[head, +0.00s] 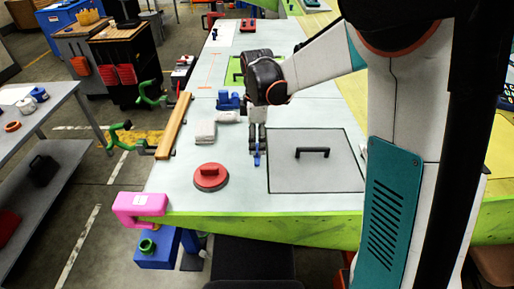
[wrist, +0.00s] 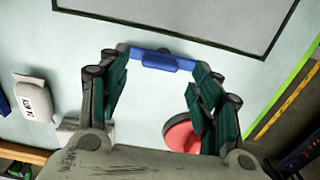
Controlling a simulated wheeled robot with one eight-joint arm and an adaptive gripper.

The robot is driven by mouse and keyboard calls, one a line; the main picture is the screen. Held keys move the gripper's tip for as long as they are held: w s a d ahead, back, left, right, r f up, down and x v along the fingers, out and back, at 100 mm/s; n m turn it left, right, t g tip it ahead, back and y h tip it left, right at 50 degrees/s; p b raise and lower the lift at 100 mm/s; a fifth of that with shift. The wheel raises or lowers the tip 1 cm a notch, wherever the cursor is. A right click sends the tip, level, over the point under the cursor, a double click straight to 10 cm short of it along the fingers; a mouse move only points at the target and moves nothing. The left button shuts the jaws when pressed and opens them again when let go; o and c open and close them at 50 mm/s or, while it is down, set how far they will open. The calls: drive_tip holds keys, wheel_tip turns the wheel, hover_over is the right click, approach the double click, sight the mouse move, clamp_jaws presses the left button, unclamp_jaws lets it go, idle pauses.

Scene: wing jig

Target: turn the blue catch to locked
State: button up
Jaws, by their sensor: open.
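The blue catch (wrist: 154,60) is a short bar with a raised middle grip. In the wrist view it lies beside the dark edge of the grey hatch panel (wrist: 180,15), roughly along that edge. In the head view the catch (head: 257,158) is at the panel's left side, partly hidden by my fingers. My gripper (wrist: 157,75) is open, with one finger towards each end of the catch. I cannot tell whether the fingers touch it. In the head view my gripper (head: 257,143) points down just above the catch. No lock marking can be read.
A red round lid (head: 211,178) with a handle lies left of the catch. A white block (head: 205,132) and a blue fixture (head: 228,101) stand behind it. A black handle (head: 312,151) rises from the panel. A pink clamp (head: 140,206) sits at the near left corner.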

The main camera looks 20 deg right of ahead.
sight(257, 151)
drive_tip(key=shift+f, duration=1.5)
drive_tip(key=c, duration=1.1)
drive_tip(key=shift+o, duration=0.2)
